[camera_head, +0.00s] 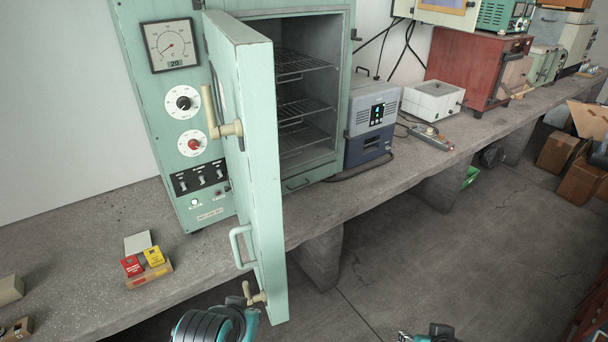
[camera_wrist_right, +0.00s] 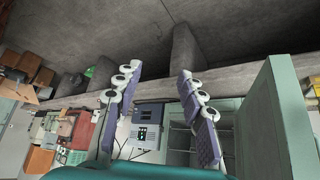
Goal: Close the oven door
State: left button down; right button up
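The pale green oven (camera_head: 229,200) stands on the bench with its door (camera_head: 262,170) wide open, swung out toward me. Its dark interior with wire racks (camera_head: 296,105) is exposed.
A blue-grey instrument (camera_head: 371,125) stands beside the oven's opening, with a white box (camera_head: 433,101) and a red cabinet (camera_head: 478,68) farther along. Small red and yellow boxes (camera_head: 143,261) lie on the bench at left. The floor (camera_head: 450,250) in front is largely clear.

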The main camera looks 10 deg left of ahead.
aim_at(241, 59)
jog(key=k+j+u, duration=0.2)
jog(key=j, duration=0.15)
jog(key=k+j+u, duration=0.4)
jog(key=u, duration=0.15)
